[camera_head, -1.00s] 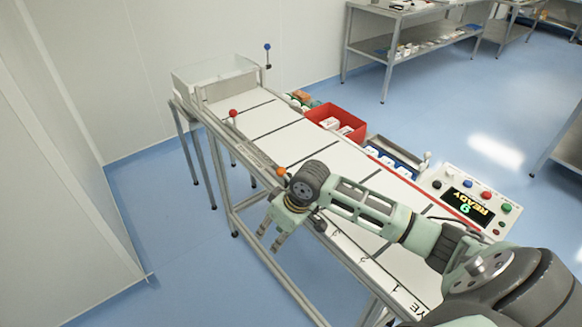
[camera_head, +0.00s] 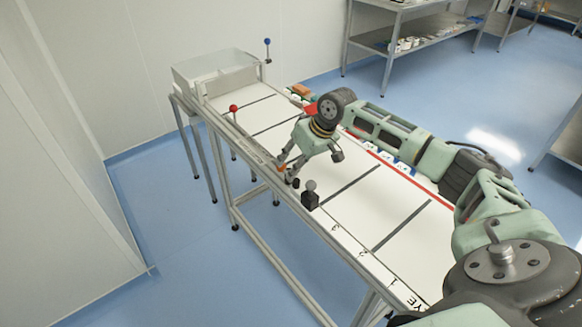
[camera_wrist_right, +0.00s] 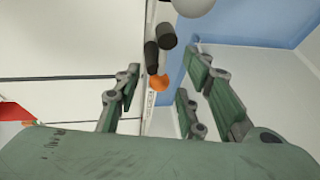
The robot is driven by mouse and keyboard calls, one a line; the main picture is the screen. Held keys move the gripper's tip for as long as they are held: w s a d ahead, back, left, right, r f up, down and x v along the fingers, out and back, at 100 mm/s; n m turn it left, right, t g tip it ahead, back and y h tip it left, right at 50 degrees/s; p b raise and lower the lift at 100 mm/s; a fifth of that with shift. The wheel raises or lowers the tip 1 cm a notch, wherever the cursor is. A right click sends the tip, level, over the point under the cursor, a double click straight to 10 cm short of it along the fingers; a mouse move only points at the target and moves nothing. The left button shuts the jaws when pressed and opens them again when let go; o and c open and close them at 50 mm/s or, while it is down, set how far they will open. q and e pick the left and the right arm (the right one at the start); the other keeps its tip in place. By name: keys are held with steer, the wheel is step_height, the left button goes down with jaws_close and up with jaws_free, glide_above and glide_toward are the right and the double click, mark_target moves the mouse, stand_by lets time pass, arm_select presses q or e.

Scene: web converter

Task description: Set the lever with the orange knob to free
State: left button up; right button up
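The orange knob (camera_head: 281,168) of the lever is at the near edge of the white conveyor table, partly hidden by my right gripper (camera_head: 286,172). My right gripper reaches down over it from the table side, with its fingers on either side of the knob in the picture. In the right wrist view the orange knob (camera_wrist_right: 158,83) shows between the spread fingers of the right gripper (camera_wrist_right: 160,88), with a gap on both sides. Whether any finger touches it I cannot tell. The lever's marking is not readable. My left gripper is not in view.
A grey-knobbed lever (camera_head: 310,186) on a black block stands close by on the right. A red-knobbed lever (camera_head: 233,108) stands farther up the same edge, and a blue-knobbed one (camera_head: 267,42) at the far end. My right arm covers most of the red bin and the control panel.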

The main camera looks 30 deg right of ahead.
mark_target(286, 172)
steer(key=shift+x, duration=1.55)
steer(key=shift+c, duration=0.3)
